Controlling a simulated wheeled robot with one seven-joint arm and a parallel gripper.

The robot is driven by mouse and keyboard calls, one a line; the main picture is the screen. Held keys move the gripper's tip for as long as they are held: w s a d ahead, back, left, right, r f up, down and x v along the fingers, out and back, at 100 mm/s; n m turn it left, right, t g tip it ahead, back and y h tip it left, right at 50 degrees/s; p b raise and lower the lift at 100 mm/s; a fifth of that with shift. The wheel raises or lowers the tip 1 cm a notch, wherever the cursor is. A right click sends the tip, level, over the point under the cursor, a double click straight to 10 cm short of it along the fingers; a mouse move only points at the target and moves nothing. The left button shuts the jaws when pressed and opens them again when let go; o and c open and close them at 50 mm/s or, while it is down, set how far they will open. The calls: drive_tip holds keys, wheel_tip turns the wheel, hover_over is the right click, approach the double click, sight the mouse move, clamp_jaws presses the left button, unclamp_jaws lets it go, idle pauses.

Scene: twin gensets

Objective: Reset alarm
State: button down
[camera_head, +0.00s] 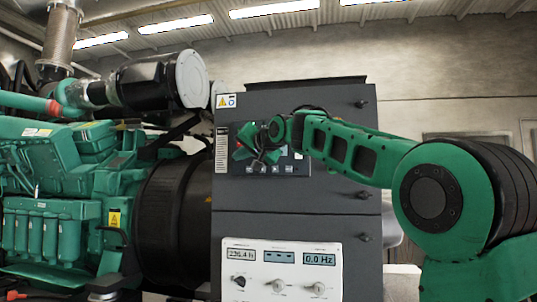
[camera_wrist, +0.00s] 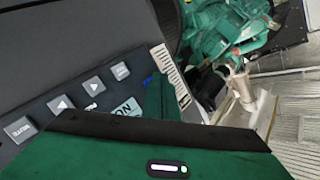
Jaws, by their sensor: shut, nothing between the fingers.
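A dark control panel (camera_head: 298,166) is set in the upper front of a grey cabinet. My gripper (camera_head: 243,153) is at the left part of this panel and covers much of it. Small grey buttons show below it. In the wrist view the panel (camera_wrist: 42,106) is tilted, with several grey buttons (camera_wrist: 61,105), some with arrows, and a pale display (camera_wrist: 127,108) partly covered by my gripper. My gripper (camera_wrist: 158,88) is shut and empty, its green finger over the panel's edge. I cannot tell whether it touches a button. No button reads clearly as alarm reset.
The cabinet (camera_head: 340,105) stands beside a green engine (camera_head: 60,165) on the left. A white meter panel (camera_head: 282,268) with displays and knobs is lower on the cabinet. Warning labels (camera_head: 226,101) mark its upper left. A concrete wall (camera_head: 450,75) is behind.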

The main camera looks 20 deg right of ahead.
drive_tip(key=shift+s+a, duration=0.3)
drive_tip(key=shift+s, duration=0.15)
drive_tip(key=s+a, duration=0.3)
drive_tip(key=s, duration=0.2)
drive_tip(key=shift+a, duration=0.3)
drive_tip(key=shift+w, duration=0.1)
idle(0.7)
drive_tip(key=s+d+f+g+h, duration=0.1)
drive_tip(key=s+d+f+g, duration=0.2)
drive_tip(key=s+d+f, duration=0.5)
drive_tip(key=s+d+f+g+h, duration=0.2)
drive_tip(key=d+f, duration=0.1)
drive_tip(key=f, duration=0.9)
drive_tip(key=s+d+f+g+h, duration=0.1)
drive_tip(key=s+d+f+g, duration=0.2)
drive_tip(key=s+d+f, duration=0.5)
drive_tip(key=s+f+g+y, duration=0.1)
drive_tip(key=s+f+g, duration=0.7)
drive_tip(key=s+f, duration=1.8)
drive_tip(key=s, duration=0.3)
drive_tip(key=shift+a+f+m+y, duration=0.3)
drive_tip(key=shift+f+m, duration=0.05)
drive_tip(key=shift+m, duration=0.05)
